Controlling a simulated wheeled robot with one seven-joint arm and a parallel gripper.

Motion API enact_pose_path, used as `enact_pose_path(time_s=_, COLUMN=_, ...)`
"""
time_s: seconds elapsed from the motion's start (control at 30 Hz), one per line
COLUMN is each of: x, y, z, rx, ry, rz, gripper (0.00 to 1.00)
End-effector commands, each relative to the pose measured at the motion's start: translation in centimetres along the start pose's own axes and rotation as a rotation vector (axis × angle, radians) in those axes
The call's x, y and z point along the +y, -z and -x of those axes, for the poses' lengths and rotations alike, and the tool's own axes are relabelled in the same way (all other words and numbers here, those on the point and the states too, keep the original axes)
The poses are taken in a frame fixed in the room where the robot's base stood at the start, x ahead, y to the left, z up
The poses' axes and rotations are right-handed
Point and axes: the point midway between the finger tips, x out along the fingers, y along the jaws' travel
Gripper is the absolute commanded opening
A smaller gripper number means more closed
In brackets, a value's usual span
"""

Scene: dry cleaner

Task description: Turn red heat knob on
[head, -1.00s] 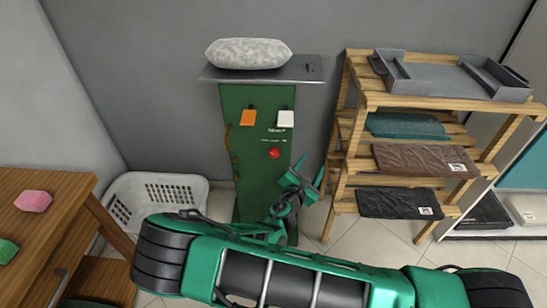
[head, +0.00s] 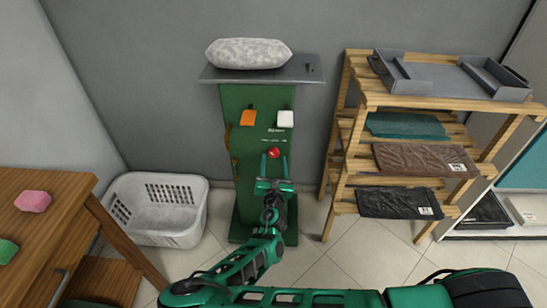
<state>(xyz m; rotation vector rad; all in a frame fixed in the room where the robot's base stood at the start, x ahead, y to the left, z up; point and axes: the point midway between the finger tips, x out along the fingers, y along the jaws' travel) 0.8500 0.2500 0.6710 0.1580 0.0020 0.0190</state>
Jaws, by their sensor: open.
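The red heat knob (head: 273,153) is a small round knob on the front of the green cabinet (head: 258,105), below an orange switch (head: 248,118) and a white switch (head: 285,119). My gripper (head: 274,161) points up at the cabinet front, just below the knob in the picture. Its two green fingers are open and apart, one to each side of the knob's lower edge. I cannot tell whether they touch the knob. The knob's marking is too small to read.
A grey top (head: 300,73) with a pale padded cushion (head: 248,53) caps the cabinet. A white basket (head: 158,208) stands left of it, beside a wooden desk (head: 60,190). A wooden rack (head: 362,98) with folded garments and a grey tray (head: 455,77) stands right. Tiled floor is free between.

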Motion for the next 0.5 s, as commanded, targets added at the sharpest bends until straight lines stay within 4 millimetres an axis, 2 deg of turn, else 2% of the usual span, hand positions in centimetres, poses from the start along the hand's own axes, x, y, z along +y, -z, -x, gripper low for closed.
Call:
enact_pose_path(time_s=0.1, x=-0.1, y=0.0, z=-1.8, rx=-0.001, ry=0.001, rz=0.001, gripper=0.51)
enact_pose_path(time_s=0.2, x=-0.1, y=0.0, z=-2.7, rx=0.0, ry=0.0, rz=0.0, gripper=0.51)
enact_pose_path(time_s=0.5, x=0.0, y=0.0, z=-3.5, rx=0.0, ry=0.0, rz=0.001, gripper=0.51)
